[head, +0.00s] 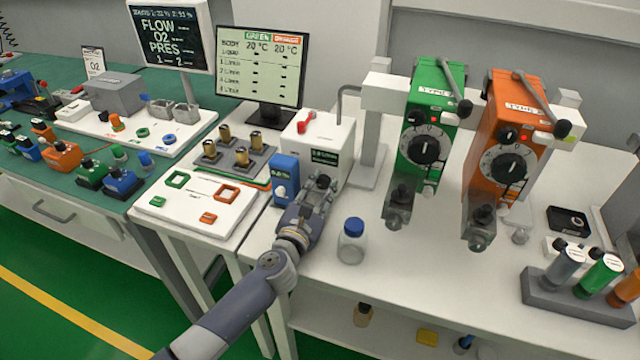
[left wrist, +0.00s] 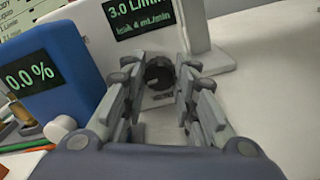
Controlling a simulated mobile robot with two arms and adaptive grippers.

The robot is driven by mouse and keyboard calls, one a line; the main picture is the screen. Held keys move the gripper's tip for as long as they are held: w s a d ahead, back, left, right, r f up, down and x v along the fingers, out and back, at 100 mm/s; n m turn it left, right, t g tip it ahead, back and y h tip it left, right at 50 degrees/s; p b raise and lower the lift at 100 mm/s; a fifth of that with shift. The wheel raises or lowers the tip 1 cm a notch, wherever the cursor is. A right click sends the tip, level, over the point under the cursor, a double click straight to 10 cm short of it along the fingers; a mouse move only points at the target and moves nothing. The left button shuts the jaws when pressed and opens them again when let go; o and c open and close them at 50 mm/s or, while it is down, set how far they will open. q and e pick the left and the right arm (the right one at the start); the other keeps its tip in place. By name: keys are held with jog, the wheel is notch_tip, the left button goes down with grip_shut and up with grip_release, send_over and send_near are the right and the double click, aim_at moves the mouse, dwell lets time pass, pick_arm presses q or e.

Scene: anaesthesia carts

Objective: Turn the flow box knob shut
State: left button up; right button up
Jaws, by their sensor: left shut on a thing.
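The flow box (head: 318,138) is a white box with a red lever on top and a dark display. In the left wrist view the flow box (left wrist: 110,52) display reads 3.0 L/min, with a leak line in mL/min below. Its black round knob (left wrist: 159,71) sits low on the front face. My left gripper (head: 318,190) reaches the front of the box, and its fingers (left wrist: 162,84) are shut on the knob from both sides. In the head view the gripper mostly covers the knob. My right gripper is not in view.
A blue box (head: 285,178) with a 0.0 % display stands close left of the gripper. A blue-capped jar (head: 352,242) stands just right of my arm. Green (head: 428,125) and orange (head: 508,135) vaporizers stand further right. The white worktop in front of them is mostly clear.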

pick_arm(q)
jog(key=m+p, duration=0.2)
jog(key=shift+r+m+p, duration=0.1)
jog(key=shift+m+p, duration=0.2)
jog(key=shift+m, duration=0.1)
jog(key=shift+m+p, duration=0.65)
jog(key=shift+m, duration=0.55)
jog(key=shift+f, duration=0.2)
jog(key=o, duration=0.8)
jog(key=shift+s, duration=0.15)
jog(key=v, duration=1.1)
jog(key=shift+s+a+r, duration=0.1)
jog(key=shift+s+a, duration=0.05)
jog(key=shift+s, duration=0.2)
